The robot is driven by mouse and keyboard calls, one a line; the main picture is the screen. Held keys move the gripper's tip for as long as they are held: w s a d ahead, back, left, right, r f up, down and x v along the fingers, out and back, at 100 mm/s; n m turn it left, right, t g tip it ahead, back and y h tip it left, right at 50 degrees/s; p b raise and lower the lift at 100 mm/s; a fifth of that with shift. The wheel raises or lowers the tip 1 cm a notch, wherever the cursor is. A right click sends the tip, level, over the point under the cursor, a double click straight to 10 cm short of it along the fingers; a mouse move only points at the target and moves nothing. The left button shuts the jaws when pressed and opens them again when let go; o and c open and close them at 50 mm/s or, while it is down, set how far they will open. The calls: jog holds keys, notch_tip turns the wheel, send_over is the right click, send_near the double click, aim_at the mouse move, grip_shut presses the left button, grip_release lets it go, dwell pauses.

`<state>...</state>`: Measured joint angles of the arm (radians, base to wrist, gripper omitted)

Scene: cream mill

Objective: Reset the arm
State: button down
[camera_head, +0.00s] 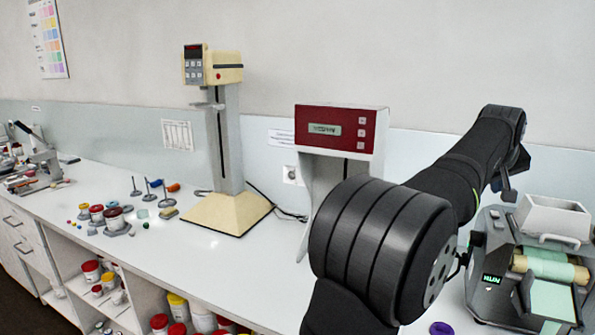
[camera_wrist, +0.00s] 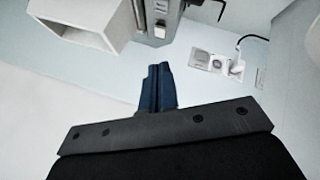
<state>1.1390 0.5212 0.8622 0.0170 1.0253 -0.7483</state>
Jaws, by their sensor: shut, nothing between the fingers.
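My arm (camera_head: 375,245) fills the right middle of the head view, bent over the counter and reaching towards the back right. In the head view the gripper's fingers cannot be made out clearly near the arm's far end. In the wrist view my gripper (camera_wrist: 157,88) shows two dark blue fingers, shut together with nothing between them. The fingers point towards a pale wall and are apart from everything around them.
The roller mill (camera_head: 545,265) with its white hopper (camera_head: 553,220) stands right of my arm; a hopper (camera_wrist: 97,22) shows in the wrist view. A red-fronted device (camera_head: 340,130) and a stand mixer (camera_head: 225,150) stand left. Wall sockets (camera_wrist: 207,61) are nearby.

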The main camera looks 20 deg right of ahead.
jog(key=s+a+f+m+g+y, duration=0.15)
jog(key=a+f, duration=0.35)
jog(key=a, duration=0.8)
jog(key=a+f+m+y, duration=0.2)
jog(key=a+f+m, duration=0.15)
jog(key=a, duration=1.05)
jog(key=w+d+r, duration=0.2)
jog(key=d+r, duration=0.7)
jog(key=d, duration=0.3)
jog(key=shift+d+y, duration=0.25)
jog(key=shift+y, duration=0.1)
jog(key=shift+a, duration=0.1)
